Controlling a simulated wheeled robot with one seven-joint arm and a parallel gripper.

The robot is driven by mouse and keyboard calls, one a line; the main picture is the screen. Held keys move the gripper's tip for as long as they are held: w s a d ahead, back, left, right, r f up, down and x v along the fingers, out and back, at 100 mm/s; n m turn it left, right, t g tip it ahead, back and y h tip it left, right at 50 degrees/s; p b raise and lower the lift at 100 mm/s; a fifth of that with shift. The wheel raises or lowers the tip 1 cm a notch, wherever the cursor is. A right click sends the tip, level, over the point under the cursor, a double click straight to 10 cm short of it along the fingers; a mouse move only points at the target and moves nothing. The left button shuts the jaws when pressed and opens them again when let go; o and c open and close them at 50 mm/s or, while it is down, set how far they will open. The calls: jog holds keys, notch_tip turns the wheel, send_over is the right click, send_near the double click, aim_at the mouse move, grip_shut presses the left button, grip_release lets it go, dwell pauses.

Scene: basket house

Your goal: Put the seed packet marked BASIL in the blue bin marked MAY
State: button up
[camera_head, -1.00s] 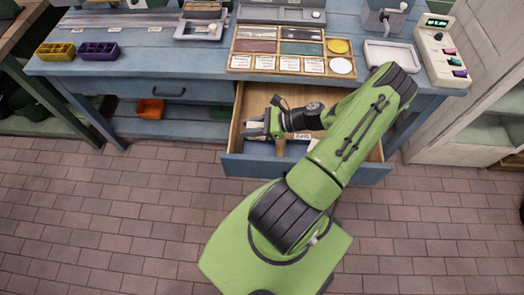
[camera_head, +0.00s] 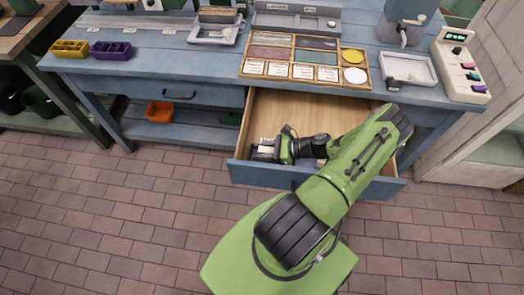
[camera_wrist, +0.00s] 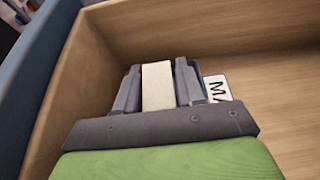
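My gripper (camera_wrist: 158,88) is low inside the open drawer; it also shows in the head view (camera_head: 264,151). Its two fingers stand close on both sides of a pale beige, plain-faced packet (camera_wrist: 157,86) and appear shut on it. No lettering shows on the packet, so I cannot read BASIL. Just right of the right finger is a white label (camera_wrist: 217,88) with the letters "MA", the rest cut off by the gripper. A little dark blue of a bin (camera_wrist: 197,70) shows beside it. Most of the bin is hidden by the gripper.
The wooden drawer (camera_head: 290,110) is pulled out, its blue front (camera_head: 250,174) near me. Its back part is bare. The blue workbench (camera_head: 215,65) above holds a sorting tray (camera_head: 305,84), yellow (camera_head: 70,48) and purple (camera_head: 111,50) boxes. An orange bin (camera_head: 160,111) sits on the lower shelf.

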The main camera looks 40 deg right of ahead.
jog(key=o, duration=0.3)
jog(key=shift+r, duration=0.2)
jog(key=p+v, duration=0.2)
jog(key=v, duration=1)
jog(key=w+a+r+n+g+h, duration=0.2)
jog(key=w+a+r+n+g, duration=0.3)
jog(key=r+n, duration=0.4)
jog(key=w+a+r+n+g+h, duration=0.3)
jog(key=a+r+n+g, duration=0.3)
jog(key=r, duration=0.5)
jog(key=s+a+r+n+t+h, duration=0.1)
jog(key=s+a+r+n+t, duration=0.2)
jog(key=s+a+r+n, duration=0.2)
jog(key=s+a+r+n+t+h, duration=0.2)
jog(key=s+a+r+n, duration=0.3)
jog(key=a+r+n, duration=0.3)
jog(key=shift+a+t, duration=0.5)
jog(key=shift+a, duration=0.75)
